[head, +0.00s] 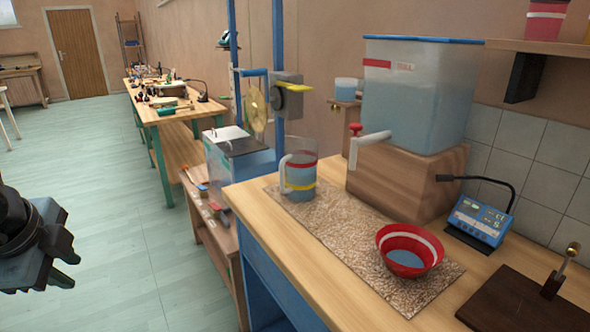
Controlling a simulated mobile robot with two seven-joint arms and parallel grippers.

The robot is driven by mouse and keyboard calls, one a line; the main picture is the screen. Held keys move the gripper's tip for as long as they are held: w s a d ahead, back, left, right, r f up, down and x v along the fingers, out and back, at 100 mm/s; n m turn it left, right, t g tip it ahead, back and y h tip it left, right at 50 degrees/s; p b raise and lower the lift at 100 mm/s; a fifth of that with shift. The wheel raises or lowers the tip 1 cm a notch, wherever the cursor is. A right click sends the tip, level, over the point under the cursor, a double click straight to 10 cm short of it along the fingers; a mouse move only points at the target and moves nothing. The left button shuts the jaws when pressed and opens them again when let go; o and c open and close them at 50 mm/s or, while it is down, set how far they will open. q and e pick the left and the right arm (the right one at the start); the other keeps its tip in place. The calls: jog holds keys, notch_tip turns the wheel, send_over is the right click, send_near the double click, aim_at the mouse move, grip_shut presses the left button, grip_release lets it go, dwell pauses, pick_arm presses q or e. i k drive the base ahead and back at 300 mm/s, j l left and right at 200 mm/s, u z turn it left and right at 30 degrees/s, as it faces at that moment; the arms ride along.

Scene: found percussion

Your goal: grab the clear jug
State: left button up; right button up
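The clear jug (299,178) stands upright on the speckled mat (405,291) near the left end of the wooden counter. It is a transparent pitcher with a pale handle on its left side, a red band and a yellow band, and bluish contents. My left gripper (68,272) is at the left edge of the head view, over the floor and well apart from the jug. Its dark fingers point to the right, and I cannot tell how far apart they are. Nothing shows held in it. My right gripper is not in view.
A red bowl (409,250) holding water is on the mat. A blue device (480,219) stands at right. The floor at left is clear.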

aim_at(299, 164)
jog(key=i+j+z, duration=0.1)
jog(key=i+z, duration=0.2)
jog(key=z, duration=0.15)
jog(key=i+j+z, duration=0.15)
jog(key=z, duration=0.3)
jog(key=i+j+z, duration=0.3)
jog(key=z, duration=0.15)
